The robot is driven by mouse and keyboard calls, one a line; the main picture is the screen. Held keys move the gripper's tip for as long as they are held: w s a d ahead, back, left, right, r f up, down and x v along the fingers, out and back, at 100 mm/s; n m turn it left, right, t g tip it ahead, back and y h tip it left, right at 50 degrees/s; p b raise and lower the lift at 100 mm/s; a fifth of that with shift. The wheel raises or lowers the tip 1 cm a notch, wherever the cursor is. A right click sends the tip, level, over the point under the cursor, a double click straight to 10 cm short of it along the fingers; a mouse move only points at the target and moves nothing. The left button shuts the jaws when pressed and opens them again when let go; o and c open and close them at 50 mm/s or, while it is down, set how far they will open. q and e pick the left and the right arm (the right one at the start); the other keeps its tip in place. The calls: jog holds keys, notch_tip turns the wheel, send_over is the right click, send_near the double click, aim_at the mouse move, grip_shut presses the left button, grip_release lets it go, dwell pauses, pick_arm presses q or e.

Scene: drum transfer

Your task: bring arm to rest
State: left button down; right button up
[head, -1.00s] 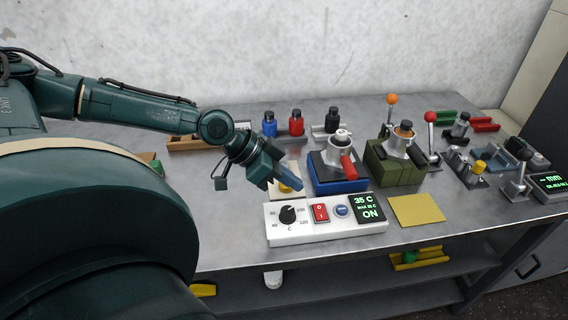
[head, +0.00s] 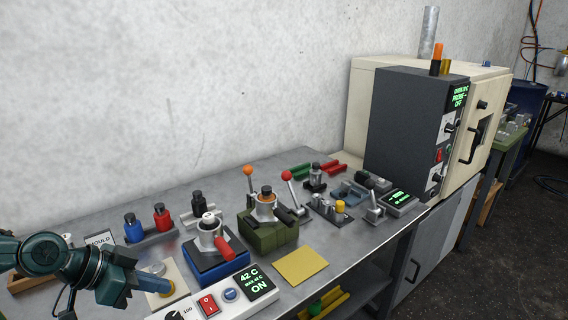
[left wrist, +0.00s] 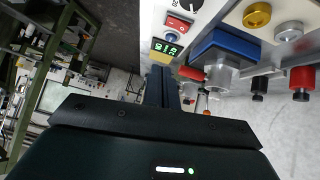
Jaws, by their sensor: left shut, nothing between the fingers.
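My left arm comes in from the lower left of the head view. Its gripper (head: 163,285) is shut and empty, above the bench beside a pale block with a gold disc (head: 155,269) and behind the white heater control box (head: 232,300). In the left wrist view the closed fingers (left wrist: 162,88) point toward the control box's green display (left wrist: 166,48). In the head view the display reads 42 C and ON. My right gripper is not in view.
A blue-based fixture (head: 215,262) with a red handle and a green-based fixture (head: 268,234) stand right of the gripper. Red and blue bottles (head: 162,216) stand behind. A yellow pad (head: 300,265) lies near the front edge. A cream oven (head: 492,105) stands at the right.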

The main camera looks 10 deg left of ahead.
pick_arm(q)
jog(key=s+d+f+m+g, duration=0.1)
jog(key=s+d+f, duration=0.45)
jog(key=d, duration=0.25)
jog(key=s+d+f+m+g, duration=0.1)
jog(key=s+d+f, duration=0.4)
jog(key=d+f, duration=0.3)
jog(key=s+a+n+y, duration=0.5)
jog(key=n+y, duration=0.1)
jog(key=n, duration=0.2)
jog(key=w+d+f+t+h, duration=0.1)
jog(key=w+d+f+t, duration=0.1)
jog(key=f, duration=0.3)
jog(key=w+d+f+m+t+h, duration=0.1)
jog(key=w+d+f+t, duration=0.2)
jog(key=f, duration=0.3)
jog(key=shift+w+d+t, duration=0.3)
jog(key=shift+w, duration=0.15)
